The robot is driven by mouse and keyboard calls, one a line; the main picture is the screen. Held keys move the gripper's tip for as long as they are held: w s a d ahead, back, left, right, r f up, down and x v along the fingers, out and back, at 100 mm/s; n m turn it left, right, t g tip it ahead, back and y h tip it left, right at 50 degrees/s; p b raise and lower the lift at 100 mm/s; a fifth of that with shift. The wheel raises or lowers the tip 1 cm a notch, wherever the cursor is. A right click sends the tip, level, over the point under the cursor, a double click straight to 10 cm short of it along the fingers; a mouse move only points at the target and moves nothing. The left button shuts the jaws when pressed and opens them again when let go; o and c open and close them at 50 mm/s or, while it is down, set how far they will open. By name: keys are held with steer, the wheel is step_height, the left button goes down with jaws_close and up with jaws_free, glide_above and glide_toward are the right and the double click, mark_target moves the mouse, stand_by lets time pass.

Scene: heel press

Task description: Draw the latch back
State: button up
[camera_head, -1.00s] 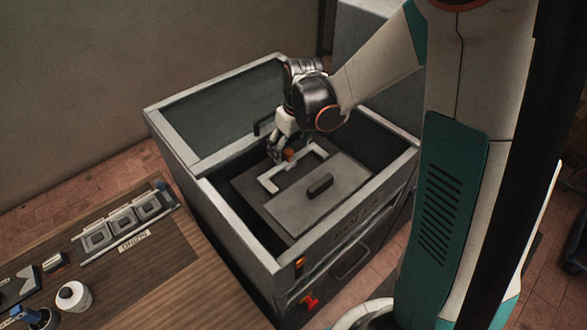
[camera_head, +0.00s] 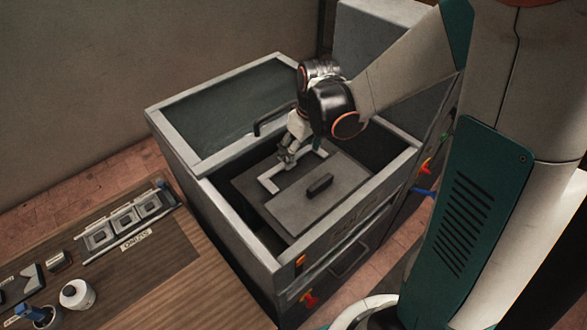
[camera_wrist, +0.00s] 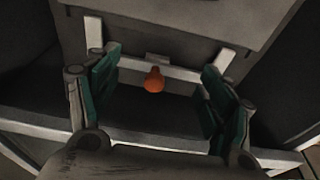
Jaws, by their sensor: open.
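The latch knob is a small orange, rounded piece (camera_wrist: 154,80). It sits at a pale bracket on a white bar (camera_wrist: 188,71) that frames the grey plate. My gripper (camera_wrist: 161,64) is open, with one green-padded finger on each side of the knob and visible gaps to both. In the head view my gripper (camera_head: 287,157) points down into the open press, at the white frame (camera_head: 268,184) beside the grey plate (camera_head: 330,198). There the knob is hidden behind my fingers.
The press's raised metal rim (camera_head: 232,240) surrounds the recess. A dark handle (camera_head: 320,184) stands on the plate, and another handle (camera_head: 270,118) is at the lid panel (camera_head: 225,115). A wooden bench (camera_head: 165,275) with a tray and a white pot (camera_head: 76,293) is at left.

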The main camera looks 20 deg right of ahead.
step_height(320, 180, up, 3)
steer(key=shift+f+p, duration=0.1)
steer(key=shift+p, duration=0.8)
